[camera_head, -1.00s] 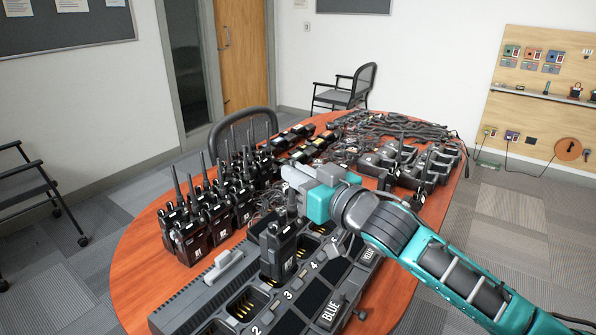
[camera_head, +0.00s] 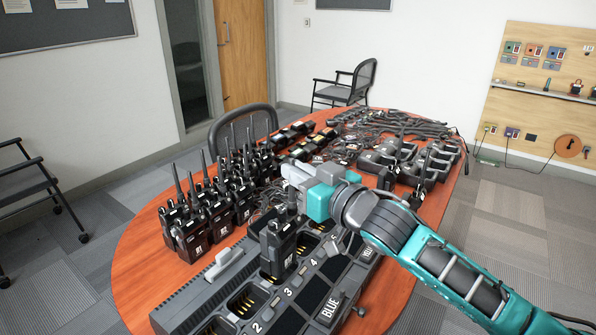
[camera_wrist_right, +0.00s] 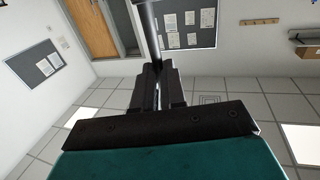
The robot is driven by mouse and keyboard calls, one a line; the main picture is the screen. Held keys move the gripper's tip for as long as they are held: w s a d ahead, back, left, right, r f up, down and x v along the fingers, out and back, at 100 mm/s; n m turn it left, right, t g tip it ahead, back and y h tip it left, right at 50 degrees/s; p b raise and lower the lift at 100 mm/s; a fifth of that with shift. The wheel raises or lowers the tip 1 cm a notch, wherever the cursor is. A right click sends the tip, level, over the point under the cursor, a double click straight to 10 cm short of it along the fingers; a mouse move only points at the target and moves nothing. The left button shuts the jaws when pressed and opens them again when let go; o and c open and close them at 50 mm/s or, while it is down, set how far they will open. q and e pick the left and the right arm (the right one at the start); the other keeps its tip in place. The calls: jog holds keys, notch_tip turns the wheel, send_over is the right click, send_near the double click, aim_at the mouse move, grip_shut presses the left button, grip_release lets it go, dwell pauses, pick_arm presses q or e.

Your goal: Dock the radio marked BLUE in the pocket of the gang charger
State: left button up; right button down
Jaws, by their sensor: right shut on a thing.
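My right gripper (camera_head: 296,187) is shut on the upper end of a black radio (camera_head: 279,246) and holds it upright. The label on its face is too small to read. The radio's foot is at the pocket beside number 3 of the gang charger (camera_head: 190,307); I cannot tell whether it is seated or just above. My left gripper is not in view.
Several black radios (camera_head: 194,238) stand on the table to the left of the charger. Cables and single chargers (camera_head: 405,165) crowd the table's far right. Open charger pockets (camera_head: 247,298) show gold contacts. Bare table (camera_head: 150,255) shows at the left edge.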

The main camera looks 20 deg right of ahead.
aim_at(294, 192)
jog(key=shift+r+p, duration=0.15)
jog(key=shift+p, duration=0.5)
dwell(0.8)
jog(key=shift+f+b, duration=0.45)
jog(key=shift+f, duration=0.35)
jog(key=shift+f+b, duration=0.85)
jog(key=shift+f, duration=0.7)
jog(key=c, duration=1.2)
grip_release()
jog(key=shift+o, duration=0.4)
jog(key=shift+f, duration=0.15)
jog(key=v, duration=1.3)
